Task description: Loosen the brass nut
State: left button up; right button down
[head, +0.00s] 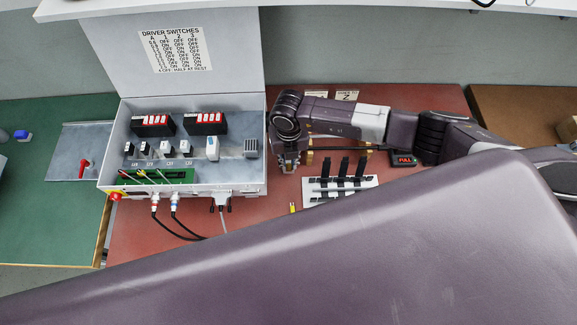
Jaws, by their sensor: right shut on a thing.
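My right gripper (288,165) points down just right of the open control box, at the end of my right arm, which reaches in from the right. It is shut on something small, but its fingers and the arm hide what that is. A brass-coloured part (309,158) shows just right of the gripper, partly under the arm. I cannot tell whether it is the brass nut or whether the gripper touches it. My left gripper is not in view.
The open control box (115,160) stands left of the gripper, with cables (180,228) running from its front. A white rack with black parts (368,183) and a small red display (404,160) lie to the right. My arm link covers the foreground.

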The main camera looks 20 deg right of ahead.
jog(key=shift+n+b, duration=0.3)
jog(key=shift+n, duration=0.9)
jog(key=n+b, duration=0.2)
jog(key=n, duration=0.1)
jog(key=shift+w+f+n, duration=0.1)
jog(key=shift+f+n, duration=0.1)
jog(key=shift+n, duration=0.1)
jog(key=n+b, duration=0.2)
jog(key=n, duration=0.1)
jog(key=shift+r, duration=0.1)
jog(key=shift+r+n, duration=0.1)
jog(key=shift+n, duration=0.4)
jog(key=c, duration=2.2)
grip_release()
jog(key=shift+o, duration=0.2)
